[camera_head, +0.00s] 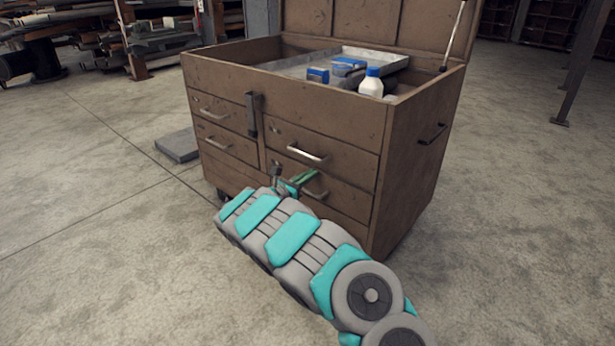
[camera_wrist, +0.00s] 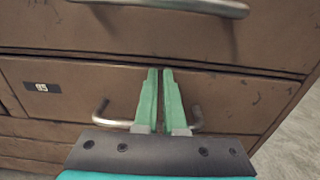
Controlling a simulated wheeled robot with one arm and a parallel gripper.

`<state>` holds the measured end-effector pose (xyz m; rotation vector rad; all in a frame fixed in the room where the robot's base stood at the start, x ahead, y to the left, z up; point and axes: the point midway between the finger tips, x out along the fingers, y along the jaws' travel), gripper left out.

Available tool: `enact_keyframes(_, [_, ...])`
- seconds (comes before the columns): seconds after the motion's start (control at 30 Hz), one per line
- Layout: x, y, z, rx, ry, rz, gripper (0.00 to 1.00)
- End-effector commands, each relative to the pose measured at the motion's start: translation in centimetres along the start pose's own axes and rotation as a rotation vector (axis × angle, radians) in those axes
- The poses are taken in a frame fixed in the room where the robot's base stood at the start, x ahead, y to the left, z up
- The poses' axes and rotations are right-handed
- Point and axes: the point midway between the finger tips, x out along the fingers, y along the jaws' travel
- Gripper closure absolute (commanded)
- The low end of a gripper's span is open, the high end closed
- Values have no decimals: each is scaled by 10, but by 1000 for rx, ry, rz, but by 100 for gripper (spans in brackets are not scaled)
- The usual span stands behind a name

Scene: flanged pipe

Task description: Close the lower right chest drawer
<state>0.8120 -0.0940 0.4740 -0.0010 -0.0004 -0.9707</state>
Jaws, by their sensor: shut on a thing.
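The brown chest (camera_head: 415,185) stands on the floor with its lid up. Its lower right drawer (camera_head: 346,197) looks about flush with the front in the head view; any small gap is hard to tell. In the wrist view this drawer (camera_wrist: 235,100) fills the middle, with a small dark label at its left. My gripper (camera_head: 292,184) is at the drawer front. Its green fingers (camera_wrist: 160,75) are close together, shut on the drawer's metal handle (camera_wrist: 198,118). The handle's ends show on both sides of my gripper, and its middle is hidden.
The upper right drawer's handle (camera_head: 306,155) sticks out just above my gripper. A dark latch (camera_head: 252,114) hangs on the chest front. A tray (camera_head: 400,60), a white bottle (camera_head: 371,84) and blue items lie in the open top. A grey slab (camera_head: 178,146) lies left; the floor right is clear.

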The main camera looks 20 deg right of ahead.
Motion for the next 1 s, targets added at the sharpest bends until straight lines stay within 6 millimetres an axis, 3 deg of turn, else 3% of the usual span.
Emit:
enact_keyframes(0.17, [-13,-6,2,-1,-3,-7,100])
enact_keyframes(0.5, [-85,-5,2,-1,-3,3,100])
enact_keyframes(0.7, [-118,-4,2,-1,-3,1,100])
enact_keyframes(0.87, [-131,-5,1,0,-3,0,100])
enact_keyframes(1.0, [-124,-21,16,33,0,-45,100])
